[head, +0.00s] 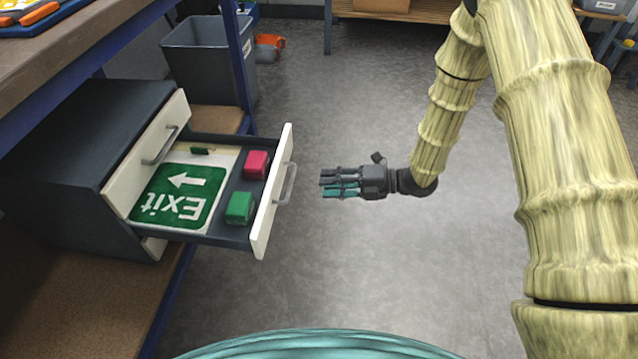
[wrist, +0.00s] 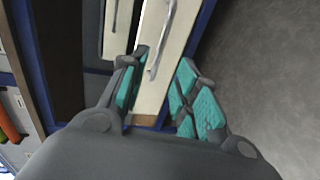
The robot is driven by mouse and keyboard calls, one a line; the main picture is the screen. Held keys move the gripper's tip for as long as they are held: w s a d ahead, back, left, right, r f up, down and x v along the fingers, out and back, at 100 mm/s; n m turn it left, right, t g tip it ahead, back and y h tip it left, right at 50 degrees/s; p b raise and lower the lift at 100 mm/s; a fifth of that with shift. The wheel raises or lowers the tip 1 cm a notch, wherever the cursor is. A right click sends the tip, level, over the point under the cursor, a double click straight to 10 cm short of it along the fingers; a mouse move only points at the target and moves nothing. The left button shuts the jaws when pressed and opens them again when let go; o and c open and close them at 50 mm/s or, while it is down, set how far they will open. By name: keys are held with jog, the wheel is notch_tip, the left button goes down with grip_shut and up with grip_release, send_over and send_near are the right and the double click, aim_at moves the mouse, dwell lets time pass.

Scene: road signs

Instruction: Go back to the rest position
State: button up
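My gripper (head: 340,186) hangs over the grey floor, to the right of the open drawer's front and apart from it. Its teal finger pads also show in the wrist view (wrist: 158,100), spread apart with nothing between them. The pulled-out drawer (head: 228,232) belongs to a dark cabinet (head: 75,150) on the left. In it lie a green and white Exit sign (head: 176,196), a red block (head: 256,164) and a green block (head: 239,207). The drawer's white front has a metal handle (head: 286,184), which also shows beyond the fingers in the wrist view (wrist: 163,38).
A grey bin (head: 210,58) stands behind the cabinet beside a blue post (head: 238,60). A wooden shelf (head: 75,40) overhangs the cabinet at upper left. An orange object (head: 269,46) lies by the bin. The floor (head: 340,100) around my gripper is clear.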

jog(key=shift+d, duration=0.25)
dwell(0.3)
jog(key=s+d+f+m+t+h, duration=0.1)
jog(key=s+d+f+m+h, duration=0.25)
jog(key=f+m, duration=0.3)
jog(key=s+d+f+m+t+h, duration=0.1)
jog(key=s+d+f+m+h, duration=0.2)
jog(key=f+m, duration=0.35)
jog(key=s+d+f+m+t+h, duration=0.1)
jog(key=s+d+f+m+h, duration=0.15)
jog(key=s+f+m, duration=0.45)
jog(key=s+d+f+m+g+h, duration=0.2)
jog(key=s+d+m+g+h, duration=0.15)
jog(key=s+m, duration=0.55)
jog(key=s+d+f+m+g+h, duration=0.1)
jog(key=s+d+m+g+h, duration=0.3)
jog(key=s, duration=1)
notch_tip(320, 180, up, 37)
jog(key=d+m+t+y+p, duration=0.1)
jog(key=t+p, duration=0.1)
jog(key=p, duration=3.6)
jog(key=shift+w+r+m, duration=0.15)
jog(key=shift+w+m, duration=0.15)
jog(key=shift+w, duration=0.15)
jog(key=shift+d, duration=0.1)
